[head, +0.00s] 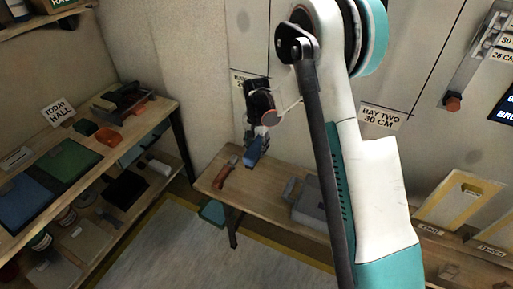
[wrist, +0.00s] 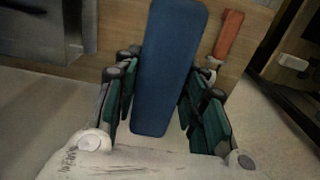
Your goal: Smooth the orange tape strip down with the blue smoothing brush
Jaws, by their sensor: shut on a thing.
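My gripper (head: 262,125) is shut on the blue smoothing brush (head: 253,151) and holds it above the left part of the low wooden bench. In the wrist view the brush (wrist: 168,60) is a long blue slab between the dark green fingers of my gripper (wrist: 160,95). I cannot make out an orange tape strip for sure in either view. My arm hides part of the wall behind it.
The low bench (head: 272,187) carries an orange-handled tool (head: 226,173) and a grey case (head: 307,203). A loaded shelf unit (head: 160,112) stands at the left. The wall bears a "BAY TWO 30 CM" label (head: 382,118).

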